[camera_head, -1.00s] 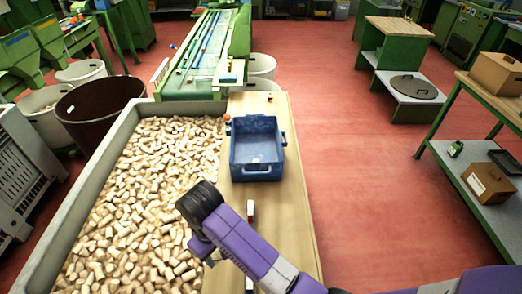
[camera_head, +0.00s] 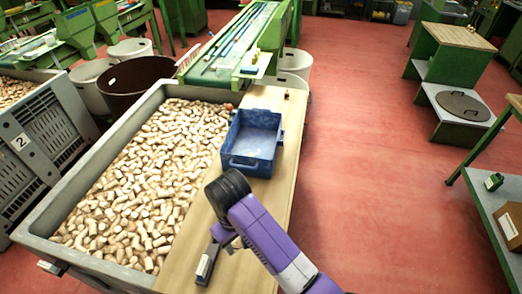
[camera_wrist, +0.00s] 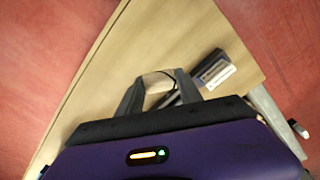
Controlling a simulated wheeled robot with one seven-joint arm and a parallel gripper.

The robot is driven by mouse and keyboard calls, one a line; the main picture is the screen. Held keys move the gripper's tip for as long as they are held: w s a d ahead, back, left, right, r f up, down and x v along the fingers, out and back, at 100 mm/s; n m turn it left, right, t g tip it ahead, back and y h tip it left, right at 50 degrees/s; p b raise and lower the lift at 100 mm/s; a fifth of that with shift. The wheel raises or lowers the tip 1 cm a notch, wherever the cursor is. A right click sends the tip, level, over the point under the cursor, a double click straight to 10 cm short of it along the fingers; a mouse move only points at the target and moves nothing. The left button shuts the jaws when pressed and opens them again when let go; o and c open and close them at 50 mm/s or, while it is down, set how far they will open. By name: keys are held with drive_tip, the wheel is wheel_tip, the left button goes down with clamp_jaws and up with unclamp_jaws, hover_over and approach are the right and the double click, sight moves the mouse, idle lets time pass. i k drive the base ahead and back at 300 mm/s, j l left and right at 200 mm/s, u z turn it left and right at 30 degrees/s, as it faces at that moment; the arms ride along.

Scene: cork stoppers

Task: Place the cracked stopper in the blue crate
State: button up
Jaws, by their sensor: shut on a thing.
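The blue crate (camera_head: 234,161) stands on the wooden bench top beside the cork bin in the head view, and it looks empty. My gripper (camera_wrist: 160,88) is shut on a pale cork stopper (camera_wrist: 157,82) in the wrist view, above the wooden top. The stopper lies between the two grey fingers, and only its upper part shows. I cannot make out a crack on it. My fingers and the stopper are not clear there.
A grey bin full of corks (camera_head: 172,98) stands left of the wooden bench top (camera_head: 283,165). A small dark block with a white face (camera_head: 205,266) lies on the bench, also seen in the wrist view (camera_wrist: 214,72). A green conveyor (camera_head: 228,50) stands behind.

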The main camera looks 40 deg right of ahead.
sight(257, 139)
drive_tip(key=l+u, duration=0.1)
drive_tip(key=l, duration=0.4)
drive_tip(key=k+l, duration=0.1)
drive_tip(key=l, duration=0.45)
drive_tip(key=l+u, duration=0.15)
drive_tip(key=l, duration=0.8)
drive_tip(key=i+l+u, duration=0.15)
drive_tip(key=l, duration=0.3)
